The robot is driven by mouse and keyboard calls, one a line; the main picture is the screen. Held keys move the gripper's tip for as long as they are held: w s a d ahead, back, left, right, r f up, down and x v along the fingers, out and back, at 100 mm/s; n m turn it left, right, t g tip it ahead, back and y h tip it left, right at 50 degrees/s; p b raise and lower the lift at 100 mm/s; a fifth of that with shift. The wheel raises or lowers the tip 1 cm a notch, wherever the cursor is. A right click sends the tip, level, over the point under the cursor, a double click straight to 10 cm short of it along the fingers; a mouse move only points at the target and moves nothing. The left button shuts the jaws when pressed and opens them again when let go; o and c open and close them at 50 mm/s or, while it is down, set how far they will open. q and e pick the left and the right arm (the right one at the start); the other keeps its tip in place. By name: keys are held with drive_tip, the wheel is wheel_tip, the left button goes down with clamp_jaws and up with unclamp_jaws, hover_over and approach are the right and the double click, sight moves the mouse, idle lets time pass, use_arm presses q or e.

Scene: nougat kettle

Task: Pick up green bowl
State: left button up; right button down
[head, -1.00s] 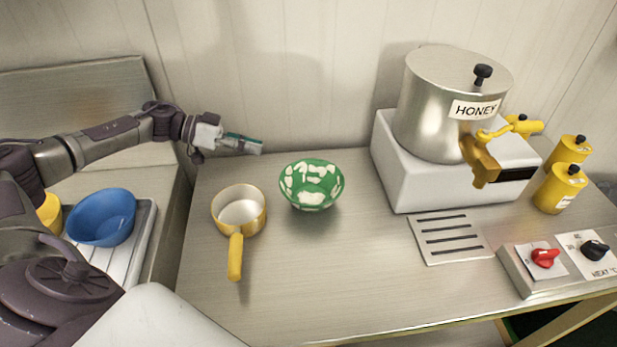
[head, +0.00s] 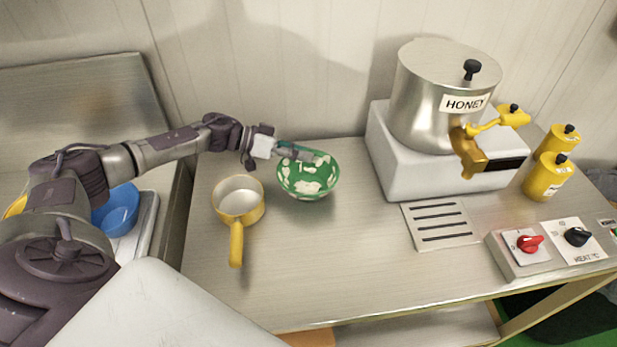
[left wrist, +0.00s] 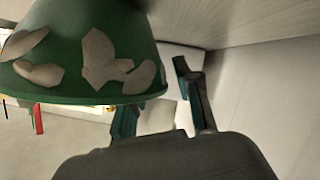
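The green bowl (head: 308,183) with cream patches stands upright on the steel counter, right of the saucepan. In the head view my left gripper (head: 306,155) is over the bowl's back left rim, fingers pointing right. In the left wrist view the bowl (left wrist: 80,55) fills the upper left. There the two fingers of my left gripper (left wrist: 158,92) are spread apart, with nothing seen held between them. The bowl's rim hides part of one finger. Whether a finger touches the bowl I cannot tell. My right gripper is not in view.
A saucepan (head: 240,200) with a yellow handle stands left of the bowl. The honey kettle (head: 428,100) on its white base (head: 385,160) is to the right, beside a slotted drain plate (head: 440,224). A blue bowl (head: 118,210) is at the left. The counter's front middle is clear.

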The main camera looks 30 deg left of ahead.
use_arm(q)
clamp_jaws()
idle(0.4)
